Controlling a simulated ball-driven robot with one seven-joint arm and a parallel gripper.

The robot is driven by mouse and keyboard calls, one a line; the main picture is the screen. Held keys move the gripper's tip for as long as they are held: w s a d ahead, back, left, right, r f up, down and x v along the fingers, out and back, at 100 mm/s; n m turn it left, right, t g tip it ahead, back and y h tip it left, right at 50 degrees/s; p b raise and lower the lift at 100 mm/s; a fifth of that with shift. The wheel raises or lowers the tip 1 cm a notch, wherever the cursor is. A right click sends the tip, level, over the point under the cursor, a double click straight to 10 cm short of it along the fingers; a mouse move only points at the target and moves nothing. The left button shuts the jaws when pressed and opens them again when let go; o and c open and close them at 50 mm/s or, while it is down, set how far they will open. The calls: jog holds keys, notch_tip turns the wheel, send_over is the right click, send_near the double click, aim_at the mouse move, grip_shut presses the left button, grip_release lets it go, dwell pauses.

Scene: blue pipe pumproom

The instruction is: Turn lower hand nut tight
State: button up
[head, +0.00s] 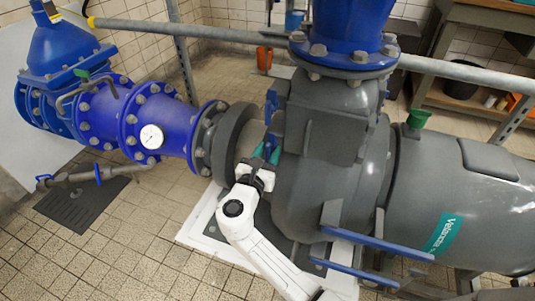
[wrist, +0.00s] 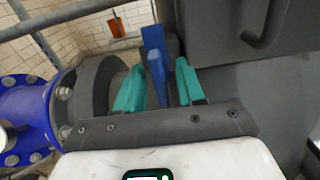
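A blue winged piece, which looks like the lower hand nut (wrist: 157,78), stands in front of the grey pump housing in the wrist view. Another blue part (wrist: 153,38) rises just behind and above it; it shows in the head view (head: 271,103) too. My gripper (wrist: 160,88) has its two teal fingers apart, one on each side of the blue piece. Gaps show beside the blue piece, and I cannot tell whether either finger touches it. In the head view my gripper (head: 266,154) is at the left side of the housing, and the nut is mostly hidden.
The grey pump housing (head: 325,180) is close on the right of my gripper. A blue pipe with flanges and a gauge (head: 151,136) is on the left. Blue bars (head: 375,243) stick out at the lower right.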

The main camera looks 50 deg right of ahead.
jog(key=shift+c, duration=0.4)
grip_shut()
jog(key=shift+m, duration=0.3)
jog(key=m+b, duration=0.1)
jog(key=m, duration=0.2)
jog(key=m+b, duration=0.1)
jog(key=m, duration=0.4)
jog(key=shift+f+b, duration=0.15)
jog(key=shift+b, duration=0.25)
jog(key=m+b, duration=0.2)
jog(key=m, duration=0.2)
jog(key=shift+m+b, duration=0.3)
jog(key=shift+b, duration=0.05)
jog(key=shift+m+b, duration=1.4)
jog(key=shift+m, duration=0.7)
